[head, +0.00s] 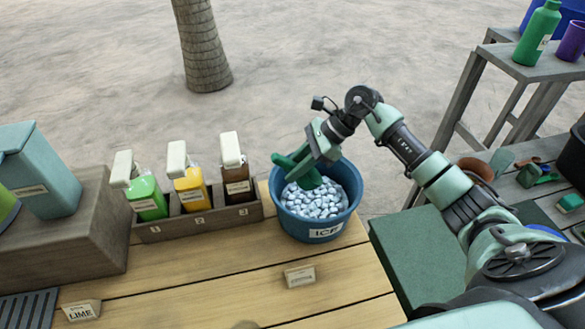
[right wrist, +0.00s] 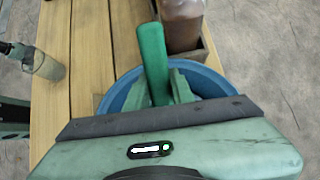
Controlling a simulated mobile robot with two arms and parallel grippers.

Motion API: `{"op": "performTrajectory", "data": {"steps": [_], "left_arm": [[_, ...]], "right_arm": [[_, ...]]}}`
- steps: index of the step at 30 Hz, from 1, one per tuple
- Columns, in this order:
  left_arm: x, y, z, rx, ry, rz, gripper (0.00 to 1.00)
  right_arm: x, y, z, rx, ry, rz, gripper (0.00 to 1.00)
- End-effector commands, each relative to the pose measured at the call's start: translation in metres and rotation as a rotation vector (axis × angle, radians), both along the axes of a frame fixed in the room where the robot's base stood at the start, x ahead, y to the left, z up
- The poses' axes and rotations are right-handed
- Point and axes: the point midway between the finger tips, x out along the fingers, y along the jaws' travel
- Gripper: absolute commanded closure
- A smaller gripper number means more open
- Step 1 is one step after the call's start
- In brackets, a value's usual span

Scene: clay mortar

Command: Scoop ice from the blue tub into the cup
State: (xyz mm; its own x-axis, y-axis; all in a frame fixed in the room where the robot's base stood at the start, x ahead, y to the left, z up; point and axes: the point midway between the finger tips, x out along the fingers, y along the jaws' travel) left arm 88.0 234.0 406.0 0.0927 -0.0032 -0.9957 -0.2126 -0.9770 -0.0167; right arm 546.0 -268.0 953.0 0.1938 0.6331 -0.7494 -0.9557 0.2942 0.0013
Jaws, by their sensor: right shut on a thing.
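The blue tub (head: 317,228), labelled ICE, stands at the table's far right corner, full of pale ice cubes (head: 318,201). My right gripper (head: 312,147) is over the tub, shut on the green scoop (head: 295,163). The scoop's handle points up and left, and its lower end is down at the ice. In the right wrist view the scoop's handle (right wrist: 152,60) rises in front of the tub's rim (right wrist: 213,83). A clear, greyish cup (right wrist: 46,63) shows at the left there. A dark part beside the cup may be my left gripper; its jaws are unclear.
A wooden rack (head: 205,224) with several bottles stands left of the tub. A small label card (head: 299,276) and a LIME card (head: 82,311) are on the table. The planks in front of the tub are mostly clear. A green bottle (head: 538,32) stands on a stand at far right.

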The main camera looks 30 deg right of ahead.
Motion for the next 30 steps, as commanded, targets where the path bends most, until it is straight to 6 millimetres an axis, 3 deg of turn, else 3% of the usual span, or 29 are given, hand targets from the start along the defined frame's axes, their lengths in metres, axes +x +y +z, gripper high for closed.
{"op": "performTrajectory", "data": {"steps": [25,30], "left_arm": [[0.000,0.000,-0.044,0.000,0.000,-0.001,0.64],[-0.001,0.000,-0.039,0.000,0.002,0.000,0.64]], "right_arm": [[0.000,0.001,-0.096,-0.001,0.001,-0.001,1.00],[-0.005,-0.018,-0.093,-0.003,0.001,-0.003,1.00]]}}
